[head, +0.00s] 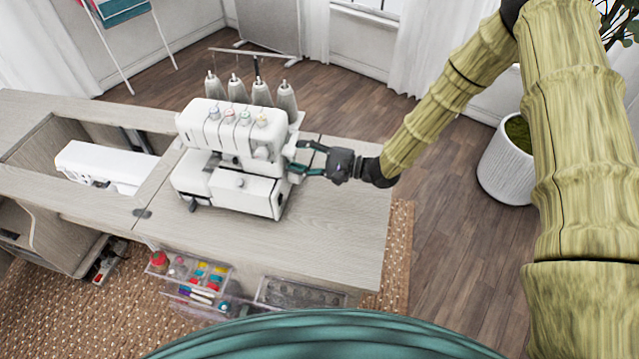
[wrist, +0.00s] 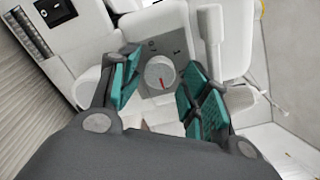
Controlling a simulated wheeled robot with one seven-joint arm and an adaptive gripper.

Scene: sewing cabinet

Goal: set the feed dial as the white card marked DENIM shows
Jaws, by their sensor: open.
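A white serger sewing machine (head: 232,155) stands on the wooden cabinet top. In the wrist view, a round light-grey dial (wrist: 160,73) with a red pointer mark sits on a grey plate with small dark marks, too small to read. My gripper (head: 300,158) is at the machine's right side. It is open, its teal fingers (wrist: 160,68) on either side of the dial, and gaps show between fingers and dial. The red mark points down, slightly right, in the wrist view. The dial cannot be made out in the head view. I see no card marked DENIM.
A white lever (wrist: 211,40) stands close beside the right finger in the wrist view. Thread cones (head: 262,92) rise behind the machine. The cabinet top (head: 345,215) is clear at right. Another white machine (head: 105,165) sits in the cabinet opening at left. Clear drawers (head: 300,293) hang in front.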

